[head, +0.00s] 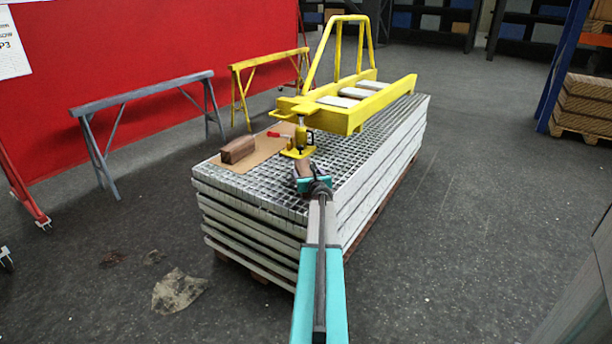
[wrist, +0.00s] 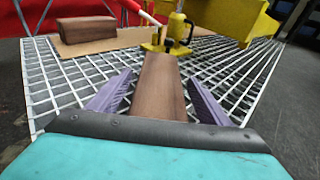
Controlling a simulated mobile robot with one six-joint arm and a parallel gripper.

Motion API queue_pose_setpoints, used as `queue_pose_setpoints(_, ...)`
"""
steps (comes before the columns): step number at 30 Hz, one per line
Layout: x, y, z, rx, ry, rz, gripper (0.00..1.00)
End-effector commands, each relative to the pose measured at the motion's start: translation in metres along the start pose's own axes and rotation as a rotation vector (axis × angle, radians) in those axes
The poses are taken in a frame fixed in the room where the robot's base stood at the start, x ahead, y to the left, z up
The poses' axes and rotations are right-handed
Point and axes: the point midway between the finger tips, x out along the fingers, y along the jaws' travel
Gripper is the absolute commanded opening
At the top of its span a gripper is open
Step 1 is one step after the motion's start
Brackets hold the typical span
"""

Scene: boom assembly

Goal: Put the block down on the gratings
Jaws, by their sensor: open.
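A brown wooden block (wrist: 158,88) lies on the gratings (wrist: 62,90) in the wrist view, between the two fingers of my gripper (wrist: 158,98). The fingers are open, with a gap on each side of the block. In the head view my gripper (head: 308,178) is over the near part of the grating stack (head: 262,205), and it mostly hides this block. A second brown block (head: 238,150) lies on a cardboard sheet at the left; it also shows in the wrist view (wrist: 87,29).
A yellow jack (head: 298,145) stands just beyond my gripper, under the end of a yellow boom frame (head: 345,110). Grey (head: 145,95) and yellow (head: 270,62) trestles stand at the left. Open floor lies to the right.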

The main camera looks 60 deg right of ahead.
Motion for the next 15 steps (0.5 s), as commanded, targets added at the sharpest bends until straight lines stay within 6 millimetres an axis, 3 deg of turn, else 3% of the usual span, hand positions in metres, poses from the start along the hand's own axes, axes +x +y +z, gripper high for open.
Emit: queue_pose_setpoints(15, -0.041, 0.001, 0.001, 0.000, 0.000, 0.000, 0.72)
